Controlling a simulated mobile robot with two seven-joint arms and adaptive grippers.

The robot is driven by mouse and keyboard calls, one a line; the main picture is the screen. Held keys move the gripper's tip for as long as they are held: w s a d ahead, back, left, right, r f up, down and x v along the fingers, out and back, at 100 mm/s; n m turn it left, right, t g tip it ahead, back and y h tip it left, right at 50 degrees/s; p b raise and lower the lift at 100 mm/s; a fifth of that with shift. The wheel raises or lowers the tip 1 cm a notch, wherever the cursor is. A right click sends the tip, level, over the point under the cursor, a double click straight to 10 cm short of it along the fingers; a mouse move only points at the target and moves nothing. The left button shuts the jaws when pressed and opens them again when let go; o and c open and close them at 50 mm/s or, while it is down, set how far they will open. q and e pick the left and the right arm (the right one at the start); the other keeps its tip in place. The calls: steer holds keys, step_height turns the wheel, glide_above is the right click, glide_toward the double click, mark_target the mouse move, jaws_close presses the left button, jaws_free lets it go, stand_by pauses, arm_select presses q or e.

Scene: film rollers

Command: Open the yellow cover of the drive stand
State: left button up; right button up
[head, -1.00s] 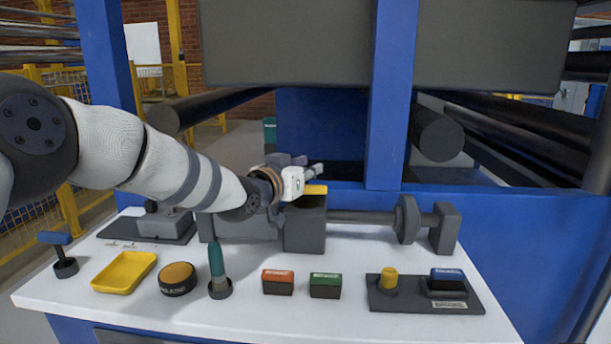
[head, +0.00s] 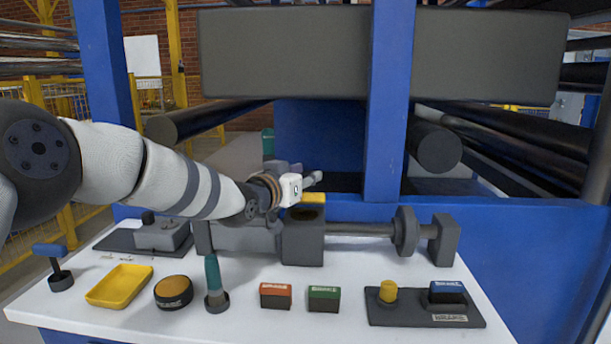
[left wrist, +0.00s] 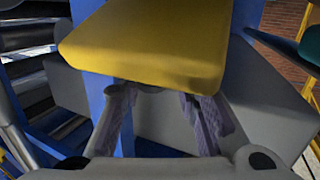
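The drive stand's grey block (head: 303,243) sits on the white tabletop, with a shaft running right. Its yellow cover (head: 313,198) stands raised at the back of the block's top, and a dark opening shows in front of it. My left gripper (head: 312,178) is just above and behind the cover, fingers pointing right. In the left wrist view the cover (left wrist: 150,45) fills the top middle, close beyond the fingers. There the left gripper (left wrist: 158,95) has its two fingers spread, with nothing held between them. Whether a finger touches the cover is unclear. My right gripper is out of view.
A teal-handled tool (head: 215,278) stands upright in front of the block. A yellow tray (head: 119,286), a round orange-topped button (head: 173,291), a red box (head: 275,295), a green box (head: 323,298) and a control plate (head: 425,310) line the front. A blue post (head: 388,110) rises behind.

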arm_select(q)
steer(key=shift+w+f, duration=0.15)
steer(key=shift+f, duration=0.05)
steer(key=shift+s+r, duration=0.15)
steer(key=shift+s, duration=0.05)
steer(key=v, duration=1.1)
steer(key=shift+s+a, duration=0.3)
